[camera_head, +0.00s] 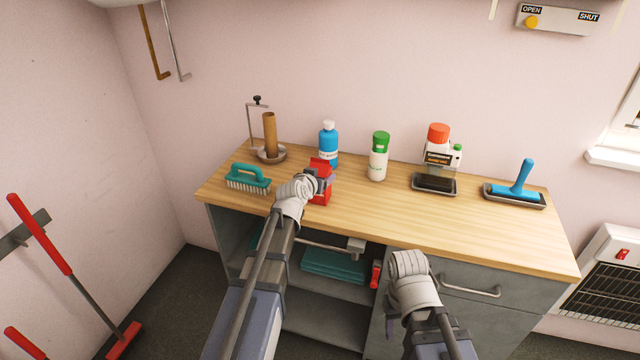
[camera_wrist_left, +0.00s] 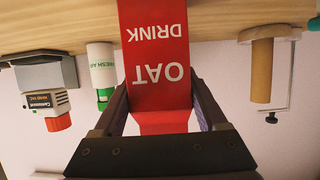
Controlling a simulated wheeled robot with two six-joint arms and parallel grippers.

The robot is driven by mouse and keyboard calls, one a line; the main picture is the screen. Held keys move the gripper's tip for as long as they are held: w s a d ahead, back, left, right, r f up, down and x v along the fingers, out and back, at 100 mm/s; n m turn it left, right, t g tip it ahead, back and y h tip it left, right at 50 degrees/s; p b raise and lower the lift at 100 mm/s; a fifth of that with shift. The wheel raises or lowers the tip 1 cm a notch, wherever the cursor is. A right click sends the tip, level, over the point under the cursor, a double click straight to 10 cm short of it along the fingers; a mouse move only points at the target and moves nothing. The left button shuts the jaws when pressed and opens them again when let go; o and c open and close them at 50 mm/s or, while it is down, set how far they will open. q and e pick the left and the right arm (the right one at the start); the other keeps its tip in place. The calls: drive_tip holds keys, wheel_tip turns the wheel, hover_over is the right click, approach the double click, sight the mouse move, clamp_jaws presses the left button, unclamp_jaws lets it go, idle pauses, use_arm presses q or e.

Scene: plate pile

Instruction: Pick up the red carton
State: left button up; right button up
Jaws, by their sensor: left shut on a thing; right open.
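The red carton (camera_head: 321,188) stands upright near the left-middle of the wooden counter, partly hidden by my left gripper (camera_head: 314,182). In the left wrist view the carton (camera_wrist_left: 155,60) appears upside down with the words OAT DRINK, between the two fingers of my left gripper (camera_wrist_left: 158,118). That gripper is shut on it. I cannot tell whether the carton's base touches the counter. My right gripper (camera_head: 408,264) is low in front of the counter's drawer, apart from the carton; it is open, with its fingers mostly hidden by the wrist.
A blue bottle (camera_head: 329,144) stands close behind the carton. A teal brush (camera_head: 248,179) and a brown roll on a holder (camera_head: 270,135) are left. The counter's front right (camera_head: 470,220) is clear.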

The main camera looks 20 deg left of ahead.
use_arm(q)
drive_tip(key=shift+c, duration=1.3)
wheel_tip(320, 180, up, 10)
drive_tip(key=p, duration=1)
